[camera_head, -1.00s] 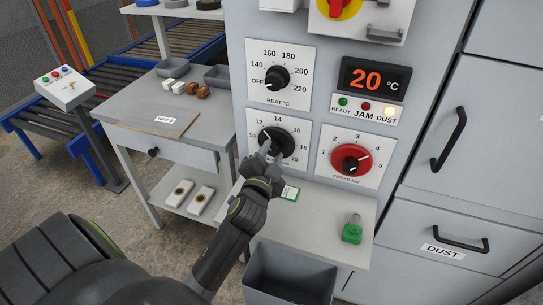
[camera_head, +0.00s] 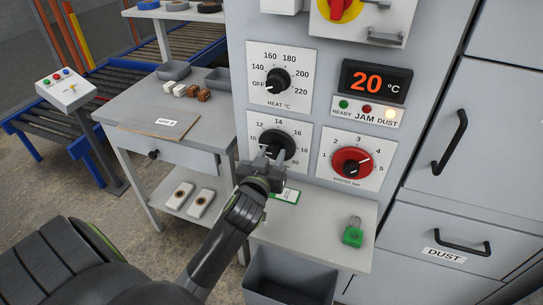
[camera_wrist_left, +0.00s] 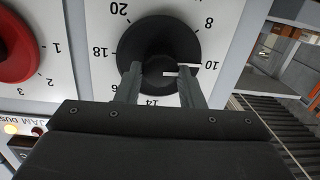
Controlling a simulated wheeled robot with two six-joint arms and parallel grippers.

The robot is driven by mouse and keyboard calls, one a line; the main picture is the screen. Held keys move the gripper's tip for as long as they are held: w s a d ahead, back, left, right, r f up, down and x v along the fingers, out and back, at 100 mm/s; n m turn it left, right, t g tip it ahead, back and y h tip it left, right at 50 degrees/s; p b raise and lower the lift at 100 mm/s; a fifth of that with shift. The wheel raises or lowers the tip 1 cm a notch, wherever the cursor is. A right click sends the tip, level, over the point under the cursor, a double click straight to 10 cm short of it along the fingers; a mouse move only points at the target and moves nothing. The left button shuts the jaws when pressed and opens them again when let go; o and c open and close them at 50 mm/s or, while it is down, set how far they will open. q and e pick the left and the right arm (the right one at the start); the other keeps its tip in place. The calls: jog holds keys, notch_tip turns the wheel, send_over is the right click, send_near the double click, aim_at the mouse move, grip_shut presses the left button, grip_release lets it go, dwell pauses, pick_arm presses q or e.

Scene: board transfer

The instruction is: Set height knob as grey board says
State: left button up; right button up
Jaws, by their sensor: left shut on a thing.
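The height knob (camera_head: 277,141) is a black round knob on a white dial plate with numbers, below the heat dial. My left gripper (camera_head: 268,158) reaches it from below and is shut on its raised grip. In the left wrist view the knob (camera_wrist_left: 158,42) appears upside down, with the fingers (camera_wrist_left: 160,80) on either side of the grip. A white pointer line on the knob points at or close to 10. A flat grey-brown board (camera_head: 150,120) lies on the side table with a small white label, too small to read. My right gripper is not in view.
The black heat knob (camera_head: 278,81) is above and the red press knob (camera_head: 352,161) to the right. A green padlock (camera_head: 353,232) and a green-edged card (camera_head: 286,195) lie on the shelf below. A grey bin (camera_head: 290,278) is under the shelf.

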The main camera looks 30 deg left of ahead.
pick_arm(q)
jog(key=n, duration=0.4)
jog(key=shift+a+f+h, duration=0.1)
jog(key=shift+f+h, duration=0.05)
jog(key=shift+h, duration=0.15)
jog(key=shift+n, duration=1.8)
jog(key=shift+h, duration=0.3)
jog(key=o, duration=1)
